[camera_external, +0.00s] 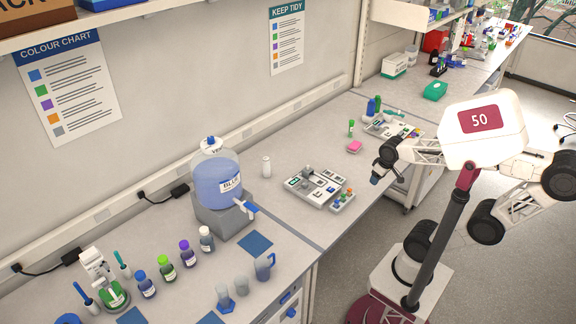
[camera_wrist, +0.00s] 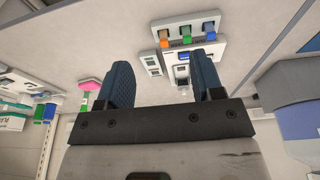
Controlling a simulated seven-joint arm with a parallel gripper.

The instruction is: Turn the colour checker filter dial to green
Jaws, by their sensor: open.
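A flat white instrument panel (camera_external: 314,187) lies on the middle bench, probably the colour checker. It carries several small dark and light parts; I cannot tell which is the filter dial or where it points.
A small rack of coloured pieces (camera_external: 342,201) stands at the panel's front right; its orange, green and blue tops show in the wrist view (camera_wrist: 187,33). A second panel (camera_external: 392,127) and a pink block (camera_external: 354,147) lie behind. A blue dispenser (camera_external: 216,184) stands left.

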